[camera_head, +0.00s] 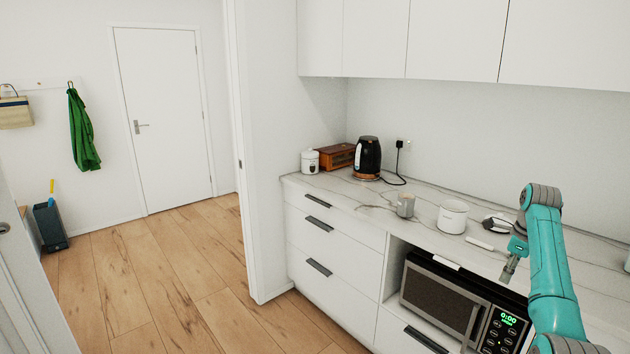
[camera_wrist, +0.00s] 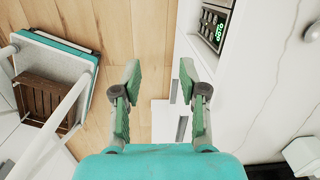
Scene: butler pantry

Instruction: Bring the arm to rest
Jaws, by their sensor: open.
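My arm, teal with grey joints, rises at the right of the head view and bends over at the top. My gripper (camera_head: 509,268) hangs down in front of the counter edge, near the microwave (camera_head: 445,296). In the wrist view my gripper (camera_wrist: 161,72) has its two green-padded fingers spread apart, with nothing between them. Beyond them are the wood floor and a white drawer front with dark handles.
The marble counter (camera_head: 378,194) holds a black kettle (camera_head: 367,160), a grey mug (camera_head: 405,206) and a white pot (camera_head: 453,217). A brown slatted crate (camera_wrist: 42,98) shows at left in the wrist view. Open floor (camera_head: 190,270) lies left of the cabinets.

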